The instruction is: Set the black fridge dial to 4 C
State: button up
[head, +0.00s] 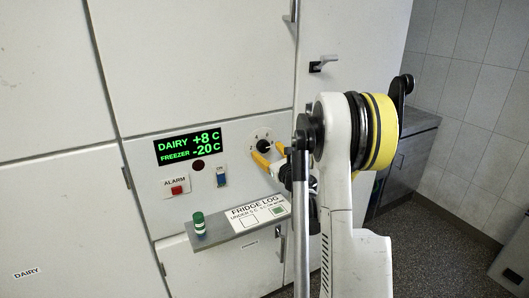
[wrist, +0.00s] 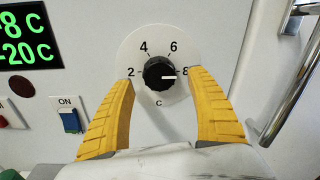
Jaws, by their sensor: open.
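The black fridge dial (wrist: 158,74) sits on a round white plate (wrist: 145,45) marked 2, 4, 6, 8 and C. It also shows in the head view (head: 264,145). Its white pointer line points right, toward the 8. My gripper (wrist: 165,78) is open, with one yellow finger on each side of the dial's lower part. The fingertips appear level with the dial in the wrist view, with gaps on both sides; I cannot tell how far in front of the plate they are. The green display (head: 189,147) reads DAIRY +8 C and FREEZER -20 C.
A red alarm button (head: 177,190) and a blue ON switch (wrist: 70,120) are left of the dial. A shelf below holds a green-and-white stamp-like piece (head: 198,223) and a FRIDGE LOG card (head: 248,222). A metal handle (wrist: 298,75) stands right of the dial in the wrist view.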

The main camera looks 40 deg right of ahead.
jog(key=shift+x, duration=1)
jog(key=c, duration=1.2)
jog(key=shift+n, duration=0.4)
jog(key=n+b, duration=0.2)
jog(key=n, duration=0.2)
jog(key=shift+n, duration=0.4)
jog(key=n, duration=0.3)
jog(key=n+b, duration=0.1)
jog(key=n, duration=0.2)
jog(key=shift+s+d+r+n+t, duration=0.1)
jog(key=shift+d+n+t, duration=0.05)
jog(key=shift+n+t, duration=0.2)
jog(key=n, duration=0.3)
jog(key=n+y, duration=0.1)
jog(key=n, duration=0.2)
jog(key=shift+r+n+t+b, duration=0.1)
jog(key=shift+n+t+b, duration=0.15)
jog(key=shift+n+b, duration=0.1)
jog(key=n, duration=0.5)
jog(key=shift+r+n, duration=0.1)
jog(key=shift+n, duration=0.3)
